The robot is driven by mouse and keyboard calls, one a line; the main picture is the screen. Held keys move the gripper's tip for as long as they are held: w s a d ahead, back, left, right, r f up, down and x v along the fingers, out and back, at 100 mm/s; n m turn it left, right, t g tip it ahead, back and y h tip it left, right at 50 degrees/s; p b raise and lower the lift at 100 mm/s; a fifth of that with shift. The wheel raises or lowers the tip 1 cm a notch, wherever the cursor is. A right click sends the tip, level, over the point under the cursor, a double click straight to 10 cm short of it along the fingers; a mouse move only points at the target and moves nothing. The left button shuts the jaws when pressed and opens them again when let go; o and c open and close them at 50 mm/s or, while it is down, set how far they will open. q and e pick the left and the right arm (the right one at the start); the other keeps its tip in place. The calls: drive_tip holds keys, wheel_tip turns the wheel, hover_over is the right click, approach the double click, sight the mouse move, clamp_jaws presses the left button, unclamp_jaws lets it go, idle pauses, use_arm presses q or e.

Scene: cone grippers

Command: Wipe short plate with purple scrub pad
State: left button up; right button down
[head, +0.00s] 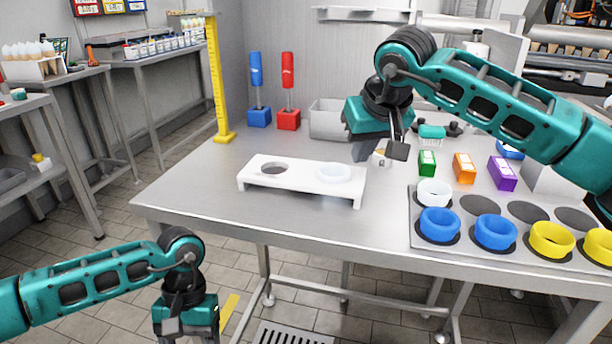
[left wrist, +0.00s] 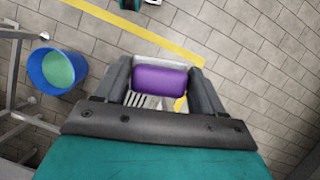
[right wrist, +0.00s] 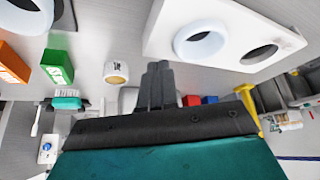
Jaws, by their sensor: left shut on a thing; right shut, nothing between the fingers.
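The short plate (head: 268,181) is a low white stand with two round holes in the middle of the metal table. A pale ring (head: 334,173) sits at its right hole; the left hole is empty. The plate also shows in the right wrist view (right wrist: 225,50). My left gripper (head: 188,334) is low at the front left, away from the table. In the left wrist view it is shut on the purple scrub pad (left wrist: 160,78), above the floor. My right gripper (head: 398,148) is shut and empty, above the table right of the plate; its closed fingers show in the right wrist view (right wrist: 157,72).
A grey plate (head: 450,248) with several holes holds blue, yellow and white rings at right. Green (head: 427,163), orange (head: 464,168) and purple (head: 502,173) blocks stand behind it. A small white jar (right wrist: 116,72) is near my right gripper. A blue bucket (left wrist: 44,82) stands on the floor.

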use_arm(q)
drive_tip(key=shift+f+b, duration=0.4)
drive_tip(key=shift+f, duration=0.05)
use_arm(e)
drive_tip(key=shift+f, duration=0.85)
use_arm(q)
drive_tip(key=shift+r, duration=0.15)
use_arm(e)
drive_tip(key=shift+r, duration=0.2)
use_arm(q)
wheel_tip(320, 180, up, 5)
drive_tip(key=p, duration=0.5)
use_arm(e)
wheel_tip(320, 180, up, 6)
drive_tip(key=shift+f, duration=0.1)
